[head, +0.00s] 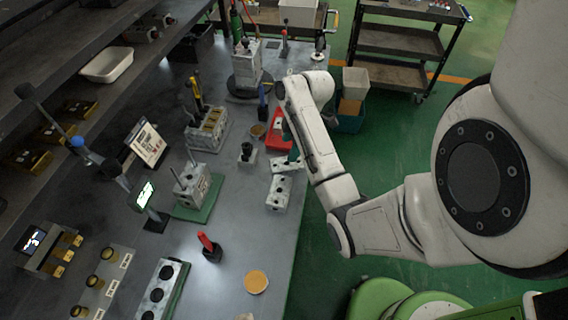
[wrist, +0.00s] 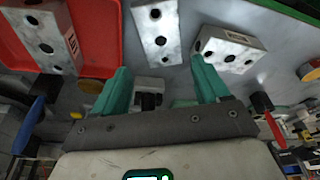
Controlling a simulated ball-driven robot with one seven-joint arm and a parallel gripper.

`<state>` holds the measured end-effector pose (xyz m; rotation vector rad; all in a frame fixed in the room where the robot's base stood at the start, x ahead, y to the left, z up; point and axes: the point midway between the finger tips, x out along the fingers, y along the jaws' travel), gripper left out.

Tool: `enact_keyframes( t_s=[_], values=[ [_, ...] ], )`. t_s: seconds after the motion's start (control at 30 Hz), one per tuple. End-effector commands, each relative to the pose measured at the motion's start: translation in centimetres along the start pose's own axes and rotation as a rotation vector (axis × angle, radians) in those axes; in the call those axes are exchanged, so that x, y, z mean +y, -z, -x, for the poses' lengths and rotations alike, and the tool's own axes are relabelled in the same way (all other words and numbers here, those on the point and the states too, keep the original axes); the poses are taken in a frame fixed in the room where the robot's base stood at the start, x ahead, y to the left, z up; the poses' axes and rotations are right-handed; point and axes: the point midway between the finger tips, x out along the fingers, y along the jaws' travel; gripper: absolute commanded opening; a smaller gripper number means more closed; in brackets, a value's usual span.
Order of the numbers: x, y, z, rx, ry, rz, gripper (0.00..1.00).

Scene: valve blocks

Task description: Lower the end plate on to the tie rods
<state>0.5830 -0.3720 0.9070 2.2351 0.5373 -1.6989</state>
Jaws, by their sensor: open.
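A pale metal plate with dark holes, which looks like the end plate (wrist: 158,28), lies on the bench ahead of my fingers in the wrist view. In the head view it (head: 281,165) is partly hidden by my arm. My gripper (wrist: 161,72) is open, its two teal fingers apart, with nothing held between them. In the head view a teal part of the gripper (head: 289,132) shows beside the red tray. A grey valve block stack (head: 191,187) stands on a green base at mid-bench, with thin upright pieces above it that may be the tie rods.
A red tray (wrist: 88,35) holds a drilled block (wrist: 42,38). Another drilled block (wrist: 228,50) lies to the plate's right in the wrist view. A dark-topped fitting (head: 246,152) and a grey block with yellow tops (head: 207,130) stand nearby. Bare bench shows around the red-handled tool (head: 209,247).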

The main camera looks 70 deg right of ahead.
Motion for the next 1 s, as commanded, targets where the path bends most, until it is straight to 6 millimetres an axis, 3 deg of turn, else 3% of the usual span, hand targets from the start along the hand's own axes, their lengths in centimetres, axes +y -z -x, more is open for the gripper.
enact_keyframes(
  t_s=[0.37,0.6,0.93,1.0],
  values=[
    [-0.3,-0.6,-3.2,0.0,0.003,-0.003,0.74],
    [-0.4,-1.2,-6.5,-0.001,0.001,-0.001,0.74],
    [-0.3,-1.1,-7.3,0.0,-0.001,0.0,0.74],
    [-0.3,-1.1,-7.2,0.0,-0.001,0.0,0.68]
  ],
)
